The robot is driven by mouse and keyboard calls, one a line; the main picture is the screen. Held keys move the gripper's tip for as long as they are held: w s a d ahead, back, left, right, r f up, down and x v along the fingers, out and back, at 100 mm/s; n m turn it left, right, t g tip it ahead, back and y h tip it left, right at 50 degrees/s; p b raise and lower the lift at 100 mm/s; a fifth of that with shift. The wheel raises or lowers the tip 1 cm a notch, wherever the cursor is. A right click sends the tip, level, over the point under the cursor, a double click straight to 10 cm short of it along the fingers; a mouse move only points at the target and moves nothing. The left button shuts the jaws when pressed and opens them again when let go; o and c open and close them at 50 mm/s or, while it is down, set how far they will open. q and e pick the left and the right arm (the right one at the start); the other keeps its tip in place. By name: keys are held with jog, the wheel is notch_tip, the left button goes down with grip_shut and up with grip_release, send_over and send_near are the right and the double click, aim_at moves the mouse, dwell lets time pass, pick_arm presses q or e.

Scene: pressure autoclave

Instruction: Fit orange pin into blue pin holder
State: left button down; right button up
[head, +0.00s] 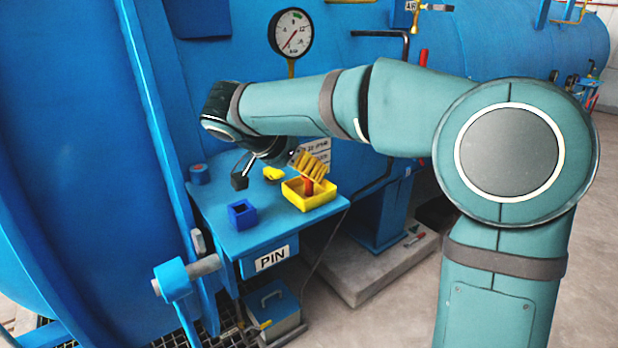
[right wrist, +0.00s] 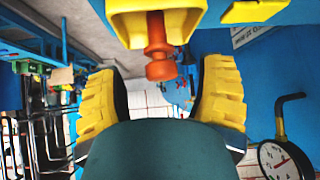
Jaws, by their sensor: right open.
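The orange pin (head: 308,186) stands in a yellow box (head: 318,202) on the blue shelf. The right wrist view shows the pin (right wrist: 158,50) reaching out of the yellow box (right wrist: 155,12), with its rounded head towards my gripper. The blue pin holder (head: 242,214), a small square block with an opening in its top, is to the left of the yellow box. My right gripper (head: 306,168) is above the yellow box. In the right wrist view its two ribbed yellow fingers (right wrist: 163,88) are spread apart, with the pin's head around the gap between them. My left gripper is not seen.
A pressure gauge (head: 291,32) stands behind my right arm. A large blue vessel (head: 80,150) borders the left.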

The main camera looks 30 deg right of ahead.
aim_at(309, 179)
jog(key=shift+w+d+f, duration=0.1)
jog(key=shift+d+f, duration=0.25)
jog(key=shift+f, duration=0.3)
jog(key=shift+w+d+f, duration=0.1)
jog(key=shift+d+f, duration=0.25)
jog(key=shift+f, duration=0.25)
jog(key=shift+d+f, duration=0.3)
jog(key=shift+d, duration=0.05)
grip_shut()
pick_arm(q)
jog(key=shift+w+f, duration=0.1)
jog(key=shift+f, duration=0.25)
